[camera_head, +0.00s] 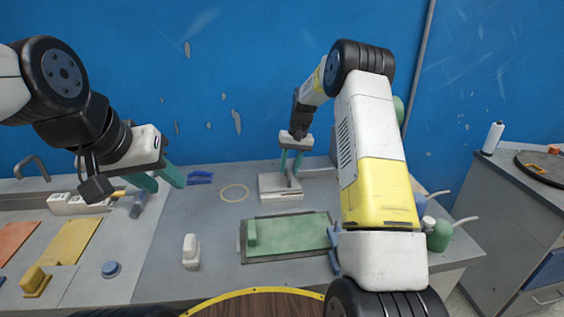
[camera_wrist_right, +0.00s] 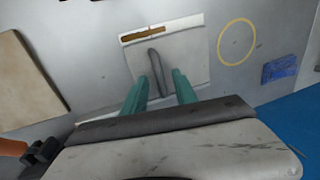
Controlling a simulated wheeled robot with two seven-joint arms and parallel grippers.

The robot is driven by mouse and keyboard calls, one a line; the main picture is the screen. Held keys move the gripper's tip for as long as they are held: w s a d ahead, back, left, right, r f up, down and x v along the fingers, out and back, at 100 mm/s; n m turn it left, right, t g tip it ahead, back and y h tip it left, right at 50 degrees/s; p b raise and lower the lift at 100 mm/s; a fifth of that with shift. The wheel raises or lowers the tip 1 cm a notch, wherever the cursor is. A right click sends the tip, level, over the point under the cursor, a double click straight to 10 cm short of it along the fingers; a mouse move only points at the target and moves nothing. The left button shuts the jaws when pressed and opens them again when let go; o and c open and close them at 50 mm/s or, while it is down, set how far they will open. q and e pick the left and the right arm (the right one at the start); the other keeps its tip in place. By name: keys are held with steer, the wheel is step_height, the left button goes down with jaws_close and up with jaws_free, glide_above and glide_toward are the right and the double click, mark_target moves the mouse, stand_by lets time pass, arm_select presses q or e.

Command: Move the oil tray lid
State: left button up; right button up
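The oil tray lid appears to be the white square plate with a raised grey handle (camera_head: 271,188), lying at the back middle of the table. It also shows in the right wrist view (camera_wrist_right: 187,70), with a brown slot along one edge. My right gripper (camera_head: 291,170) is open above it, fingers pointing down. In the right wrist view its teal fingers (camera_wrist_right: 160,82) stand apart, with the grey handle showing between and beyond them. I cannot tell whether they touch the handle. My left gripper (camera_head: 162,182) is open and empty over the table's left part.
A green panel in a dark frame (camera_head: 290,231) lies in front of the plate. A yellow ring (camera_head: 234,193) and blue block (camera_head: 199,177) lie to its left. A white tool (camera_head: 191,251) stands nearer. Green bottles (camera_head: 439,236) stand at the right edge. My right arm hides part of the table.

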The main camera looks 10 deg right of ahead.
steer(key=shift+f, duration=0.15)
jaws_close()
stand_by(1.4)
